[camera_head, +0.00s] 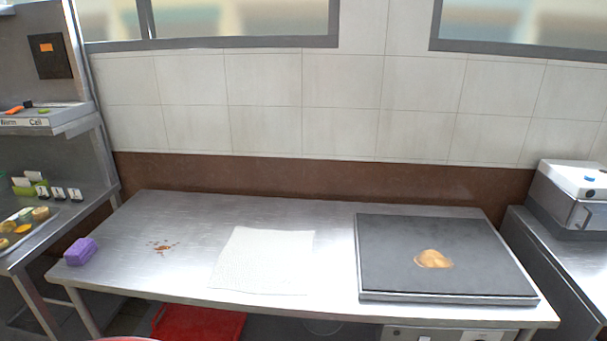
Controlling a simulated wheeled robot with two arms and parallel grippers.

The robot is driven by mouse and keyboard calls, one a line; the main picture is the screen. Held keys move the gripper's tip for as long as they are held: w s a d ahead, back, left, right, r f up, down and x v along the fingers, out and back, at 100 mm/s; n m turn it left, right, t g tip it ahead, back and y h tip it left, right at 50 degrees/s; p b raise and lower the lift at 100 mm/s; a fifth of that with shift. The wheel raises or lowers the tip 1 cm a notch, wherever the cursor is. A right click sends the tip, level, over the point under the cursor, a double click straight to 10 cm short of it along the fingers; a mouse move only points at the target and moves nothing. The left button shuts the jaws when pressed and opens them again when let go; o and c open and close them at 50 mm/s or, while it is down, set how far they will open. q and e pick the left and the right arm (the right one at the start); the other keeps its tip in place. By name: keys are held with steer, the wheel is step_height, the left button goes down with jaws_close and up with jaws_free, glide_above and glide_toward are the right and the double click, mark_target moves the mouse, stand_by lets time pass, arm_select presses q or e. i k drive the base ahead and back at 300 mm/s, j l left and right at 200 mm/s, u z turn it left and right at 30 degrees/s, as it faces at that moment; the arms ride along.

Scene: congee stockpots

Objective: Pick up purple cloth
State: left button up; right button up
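A purple folded cloth (81,251), shaped like a small block, lies at the left front corner of the steel table (190,282). Nothing covers it. Neither of my grippers shows in the head view, so I cannot see their state.
Reddish-brown crumbs or a stain (163,247) lie right of the cloth. A white sheet (265,262) lies mid-table. A dark griddle plate (400,240) at the right holds a tan patch (433,259). A red crate (198,323) is below. Shelves (60,122) stand left.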

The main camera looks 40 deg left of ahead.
mark_target(82, 249)
steer(key=u, duration=2.7)
steer(key=z, duration=1.75)
steer(key=u, duration=1.7)
steer(key=i+j+z, duration=0.15)
steer(key=z, duration=0.3)
steer(key=i+j+z, duration=0.15)
steer(key=z, duration=0.35)
steer(key=k+j, duration=0.05)
steer(key=j, duration=0.05)
